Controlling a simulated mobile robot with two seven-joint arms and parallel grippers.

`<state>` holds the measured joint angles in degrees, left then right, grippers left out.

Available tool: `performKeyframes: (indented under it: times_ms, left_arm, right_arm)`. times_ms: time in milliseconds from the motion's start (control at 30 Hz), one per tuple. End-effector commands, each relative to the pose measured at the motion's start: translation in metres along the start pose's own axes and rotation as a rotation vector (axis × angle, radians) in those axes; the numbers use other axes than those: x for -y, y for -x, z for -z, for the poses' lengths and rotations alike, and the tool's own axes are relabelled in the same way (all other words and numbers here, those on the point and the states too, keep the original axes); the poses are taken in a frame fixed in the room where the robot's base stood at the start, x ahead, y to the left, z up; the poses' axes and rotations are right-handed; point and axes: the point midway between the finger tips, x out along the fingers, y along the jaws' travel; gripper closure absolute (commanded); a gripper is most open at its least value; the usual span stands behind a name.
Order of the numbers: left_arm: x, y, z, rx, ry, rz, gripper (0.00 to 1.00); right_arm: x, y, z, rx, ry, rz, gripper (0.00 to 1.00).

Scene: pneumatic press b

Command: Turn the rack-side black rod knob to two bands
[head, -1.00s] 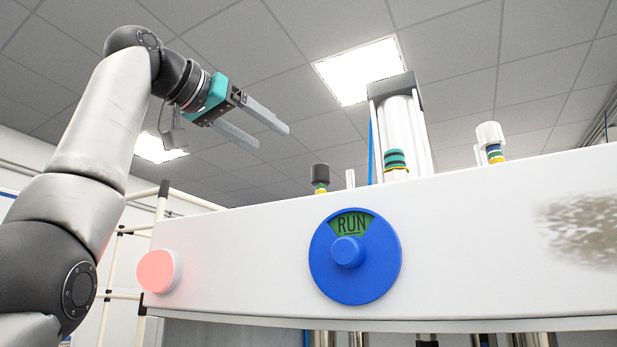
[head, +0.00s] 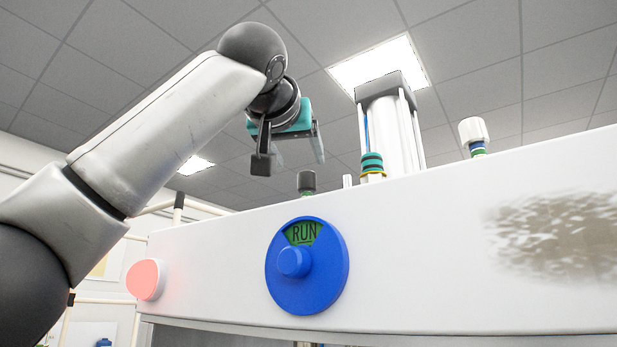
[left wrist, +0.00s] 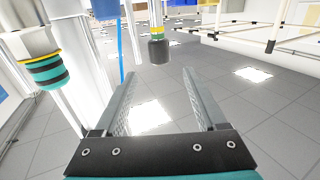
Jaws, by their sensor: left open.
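The black rod knob (head: 306,181) stands upright on top of the white press beam, on the side towards the rack. Its lower part is hidden by the beam edge in the head view. In the left wrist view, which looks inverted, the black knob (left wrist: 158,50) shows a yellow and a green band beside its cap. My left gripper (head: 297,158) is open and empty, with its fingers pointing down, above and slightly left of the knob. In the left wrist view the knob appears beyond the fingertips (left wrist: 160,82), roughly between them and not touched. My right gripper is not in view.
A white-capped knob (head: 473,130) stands farther right. A tall cylinder (head: 387,135) with teal and black rings rises between the knobs. The beam front carries a blue RUN dial (head: 325,275) and a pink lit button (head: 146,280). A white pipe rack (head: 205,207) stands at left.

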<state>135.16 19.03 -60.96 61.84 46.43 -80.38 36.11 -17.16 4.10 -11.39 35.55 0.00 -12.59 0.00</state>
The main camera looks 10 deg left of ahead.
Motion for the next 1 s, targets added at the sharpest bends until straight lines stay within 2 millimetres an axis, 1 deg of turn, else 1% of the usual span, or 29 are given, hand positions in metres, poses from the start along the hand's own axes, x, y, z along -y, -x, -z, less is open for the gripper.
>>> performKeyframes:
  times_ms: [33, 200, 400, 500, 700, 833, 1000]
  left_arm:
    - [0.001, -0.013, 0.003, 0.005, 0.001, 0.003, 0.27]
    - [0.001, -0.047, 0.004, 0.004, 0.0, 0.003, 0.27]
    - [0.001, -0.082, 0.004, 0.004, 0.001, 0.001, 0.27]
    - [0.001, -0.096, 0.004, 0.003, 0.001, 0.001, 0.27]
    - [0.0, -0.114, 0.002, 0.002, 0.0, 0.0, 0.27]
    - [0.001, -0.118, 0.001, 0.001, 0.001, 0.0, 0.27]
    - [0.0, -0.12, 0.0, 0.0, 0.001, -0.001, 0.27]
  right_arm:
    - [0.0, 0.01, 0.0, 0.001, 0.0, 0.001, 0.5]
    - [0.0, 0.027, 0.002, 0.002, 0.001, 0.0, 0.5]
    - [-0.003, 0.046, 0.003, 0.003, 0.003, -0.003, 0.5]
    - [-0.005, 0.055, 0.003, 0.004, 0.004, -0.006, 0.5]
    - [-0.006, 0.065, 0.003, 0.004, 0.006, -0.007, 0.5]
    - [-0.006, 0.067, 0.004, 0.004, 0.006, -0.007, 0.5]
    - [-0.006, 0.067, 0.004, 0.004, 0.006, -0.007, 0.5]
